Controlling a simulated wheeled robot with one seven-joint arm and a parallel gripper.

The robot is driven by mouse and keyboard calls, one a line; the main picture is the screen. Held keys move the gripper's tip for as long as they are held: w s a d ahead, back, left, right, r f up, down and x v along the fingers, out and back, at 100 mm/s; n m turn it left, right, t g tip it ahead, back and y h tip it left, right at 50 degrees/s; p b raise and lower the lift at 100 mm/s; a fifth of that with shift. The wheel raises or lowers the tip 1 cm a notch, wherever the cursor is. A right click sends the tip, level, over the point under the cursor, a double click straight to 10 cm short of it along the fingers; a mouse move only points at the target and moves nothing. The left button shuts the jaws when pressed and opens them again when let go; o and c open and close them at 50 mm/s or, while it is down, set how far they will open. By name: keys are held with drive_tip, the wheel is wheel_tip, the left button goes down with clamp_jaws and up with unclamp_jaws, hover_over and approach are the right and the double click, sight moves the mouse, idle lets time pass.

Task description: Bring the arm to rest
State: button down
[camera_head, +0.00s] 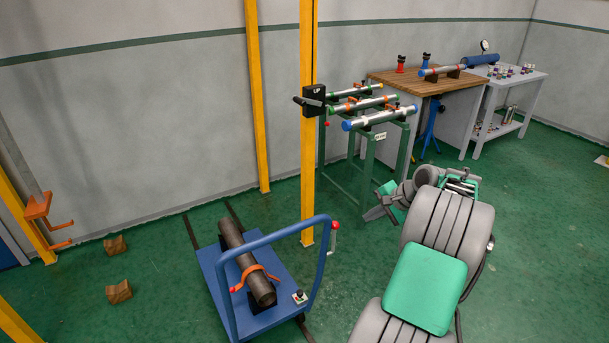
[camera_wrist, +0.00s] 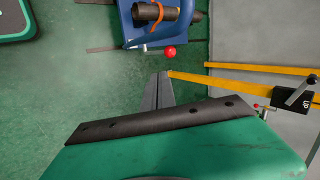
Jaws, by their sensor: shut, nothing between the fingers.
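My arm reaches in from the lower right of the head view, with grey links and green panels. My gripper (camera_head: 368,214) is at its far end, held low over the green floor, in front of the green pipe stand. In the wrist view my gripper (camera_wrist: 162,76) shows as two grey fingers lying together, shut and empty. The fingers appear apart from the cart and the yellow posts. The arm's lower part is partly cut off by the frame edge.
A blue cart (camera_head: 262,318) carrying a dark pipe (camera_head: 247,264) stands left of my arm. A yellow post (camera_head: 308,180) rises behind it. The green stand (camera_head: 369,165) with several pipes and a wooden workbench (camera_head: 440,82) are at the back. Two wooden blocks (camera_head: 118,291) lie at left.

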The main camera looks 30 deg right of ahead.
drive_tip(key=s+a+f+n+g, duration=0.4)
drive_tip(key=s+f+n, duration=0.1)
drive_tip(key=s+f, duration=0.65)
drive_tip(key=s+a+n+g, duration=0.1)
drive_tip(key=s+a+g, duration=0.1)
drive_tip(key=s+a, duration=0.55)
drive_tip(key=w+a+r+n, duration=0.2)
drive_tip(key=a+r, duration=0.3)
drive_tip(key=a, duration=0.5)
drive_tip(key=w+a+r+n+t+h, duration=0.1)
drive_tip(key=a+r+n, duration=0.4)
drive_tip(key=a, duration=0.6)
drive_tip(key=w+a+r+n+t, duration=0.1)
drive_tip(key=w+a+r+n, duration=0.2)
drive_tip(key=a+r, duration=0.3)
drive_tip(key=a, duration=0.4)
drive_tip(key=shift+w+a+n+h, duration=0.15)
drive_tip(key=shift+a+n+h, duration=0.1)
drive_tip(key=shift+n+h, duration=0.05)
